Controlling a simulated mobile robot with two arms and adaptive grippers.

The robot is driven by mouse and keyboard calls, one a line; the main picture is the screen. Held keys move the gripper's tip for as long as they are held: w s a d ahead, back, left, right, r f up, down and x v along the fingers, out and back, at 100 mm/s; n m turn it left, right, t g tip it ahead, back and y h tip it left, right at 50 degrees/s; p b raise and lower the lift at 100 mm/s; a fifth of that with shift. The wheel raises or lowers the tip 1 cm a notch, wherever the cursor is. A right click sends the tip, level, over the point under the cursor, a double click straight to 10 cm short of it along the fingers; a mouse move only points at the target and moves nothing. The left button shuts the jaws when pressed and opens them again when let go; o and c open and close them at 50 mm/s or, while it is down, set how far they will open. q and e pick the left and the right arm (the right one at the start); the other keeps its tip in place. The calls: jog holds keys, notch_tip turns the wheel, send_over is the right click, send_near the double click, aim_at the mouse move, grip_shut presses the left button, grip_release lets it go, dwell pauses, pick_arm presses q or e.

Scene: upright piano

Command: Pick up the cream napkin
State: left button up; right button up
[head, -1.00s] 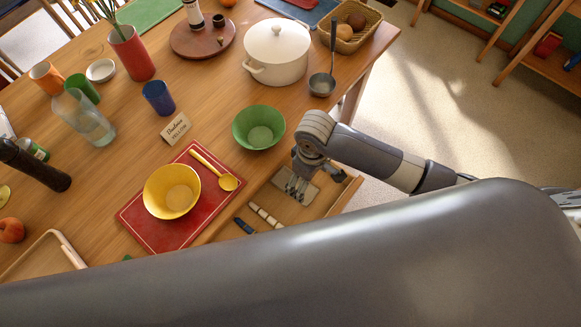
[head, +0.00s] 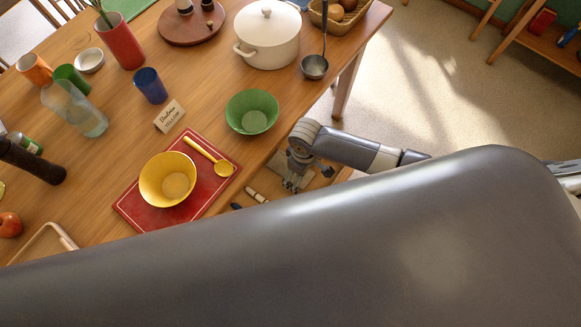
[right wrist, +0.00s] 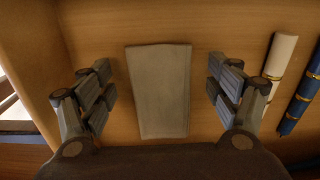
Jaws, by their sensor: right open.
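A rolled cream napkin (right wrist: 279,66) with gold bands lies in the open drawer, at the right of the right wrist view. It also shows in the head view (head: 256,193), partly hidden by a grey part of mine in the foreground. My right gripper (right wrist: 160,95) is open and points down into the drawer. A flat grey-beige piece (right wrist: 158,90) lies between its spread fingers, with a gap on both sides. The cream napkin lies just outside the right-hand fingers. My right gripper (head: 292,181) also shows in the head view. My left gripper is out of view.
A blue roll with gold bands (right wrist: 304,92) lies beside the cream one. The drawer's side wall (right wrist: 32,70) rises at left. On the table above are a green bowl (head: 252,112), a yellow bowl (head: 168,180) on a red mat (head: 133,211), and a white pot (head: 267,38).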

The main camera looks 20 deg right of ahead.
jog(key=shift+w+f, duration=0.1)
jog(key=shift+f, duration=0.2)
jog(key=shift+c, duration=0.6)
jog(key=c, duration=0.7)
jog(key=shift+o, duration=0.2)
jog(key=shift+r, duration=0.1)
